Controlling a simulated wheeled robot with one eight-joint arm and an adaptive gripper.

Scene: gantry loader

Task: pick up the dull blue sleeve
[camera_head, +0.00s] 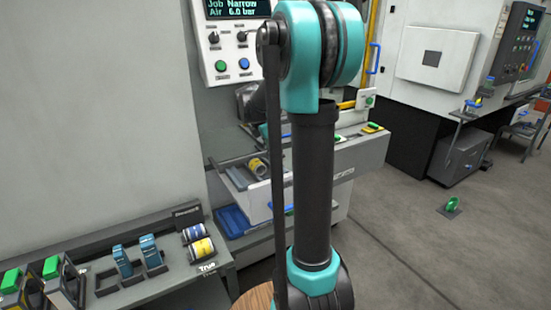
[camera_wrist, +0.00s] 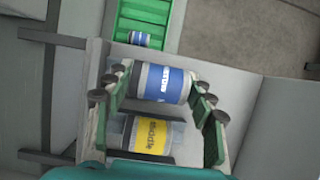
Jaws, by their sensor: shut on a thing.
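The blue sleeve (camera_wrist: 172,84), a grey cylinder with a blue band and white lettering, lies between the fingertips of my gripper (camera_wrist: 158,80) in the wrist view. My gripper is shut on it, with green-padded fingers at its two ends. A yellow-banded cylinder (camera_wrist: 147,137) lies just below it in the picture, between the fingers but apart from the right one. In the head view my arm hides the gripper and the held sleeve.
A green tray (camera_wrist: 148,13) with a small blue-banded piece (camera_wrist: 139,39) lies beyond the fingers. In the head view, an open drawer (camera_head: 258,197) holds a yellow-banded cylinder (camera_head: 257,166). Blue (camera_head: 192,233) and yellow (camera_head: 202,249) cylinders lie on the left bench.

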